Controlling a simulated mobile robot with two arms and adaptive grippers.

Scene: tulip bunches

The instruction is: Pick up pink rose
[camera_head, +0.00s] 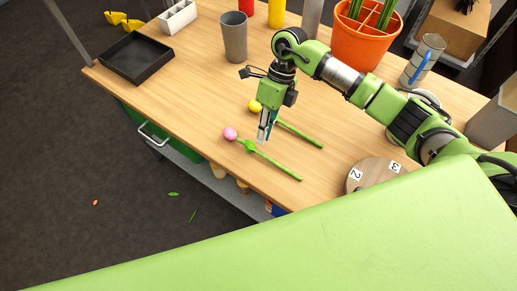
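A pink flower (230,133) with a green stem (275,164) lies on the wooden table (190,100) near its front edge, its head to the left. A yellow flower (254,106) lies just behind it, its green stem running to the right, partly hidden by my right gripper. My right gripper (264,134) points down, its fingertips close above or at the pink flower's stem, a little right of the head. I cannot tell whether the fingers touch the stem or how far apart they are. My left gripper is not in view.
A black tray (137,58), a grey cup (234,38) and a white divided holder (178,16) stand at the back left. An orange divided pot (366,43) with green stems stands behind my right arm. A round numbered wooden disc (372,174) sits right of the flowers.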

